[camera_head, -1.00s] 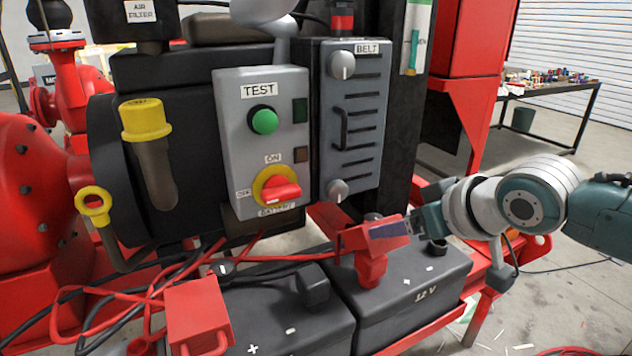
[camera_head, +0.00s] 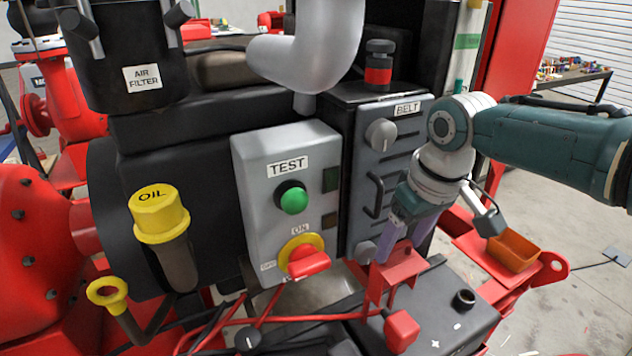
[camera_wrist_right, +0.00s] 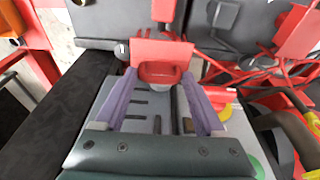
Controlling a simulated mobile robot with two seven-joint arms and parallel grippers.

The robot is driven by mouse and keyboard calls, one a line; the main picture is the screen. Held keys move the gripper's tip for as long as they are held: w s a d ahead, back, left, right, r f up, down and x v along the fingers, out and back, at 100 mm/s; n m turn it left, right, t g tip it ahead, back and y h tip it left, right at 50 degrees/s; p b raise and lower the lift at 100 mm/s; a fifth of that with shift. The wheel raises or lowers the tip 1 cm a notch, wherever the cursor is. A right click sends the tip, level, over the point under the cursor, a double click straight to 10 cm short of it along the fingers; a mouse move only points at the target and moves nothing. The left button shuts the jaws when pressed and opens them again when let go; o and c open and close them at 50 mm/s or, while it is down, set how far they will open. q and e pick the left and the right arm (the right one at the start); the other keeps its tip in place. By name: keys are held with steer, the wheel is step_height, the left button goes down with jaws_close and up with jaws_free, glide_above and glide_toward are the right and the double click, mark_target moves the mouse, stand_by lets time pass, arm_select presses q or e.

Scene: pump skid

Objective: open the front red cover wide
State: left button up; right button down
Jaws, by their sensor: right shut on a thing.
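My right gripper (camera_head: 405,235) points down, its two purple fingers shut on a red cover (camera_head: 392,268) above the battery (camera_head: 455,318). The cover stands raised over a red terminal block (camera_head: 401,329). In the right wrist view, the cover (camera_wrist_right: 162,52) shows between the fingertips of the right gripper (camera_wrist_right: 165,85). Another red cover-like piece (camera_wrist_right: 296,32) shows at the upper right of the wrist view. How the hinge sits is hard to tell. My left gripper is not in view.
The grey louvred panel marked BELT (camera_head: 385,170) is close behind my right gripper. The TEST box (camera_head: 285,200) with a red switch (camera_head: 308,262) is to the left. Red cables (camera_head: 300,319) cross in front. An orange tray (camera_head: 512,251) lies at right.

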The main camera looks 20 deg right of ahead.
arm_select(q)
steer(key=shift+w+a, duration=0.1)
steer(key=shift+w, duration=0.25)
arm_select(e)
steer(key=shift+w+a+r, duration=0.1)
steer(key=shift+w+a, duration=0.1)
steer(key=shift+w, duration=0.55)
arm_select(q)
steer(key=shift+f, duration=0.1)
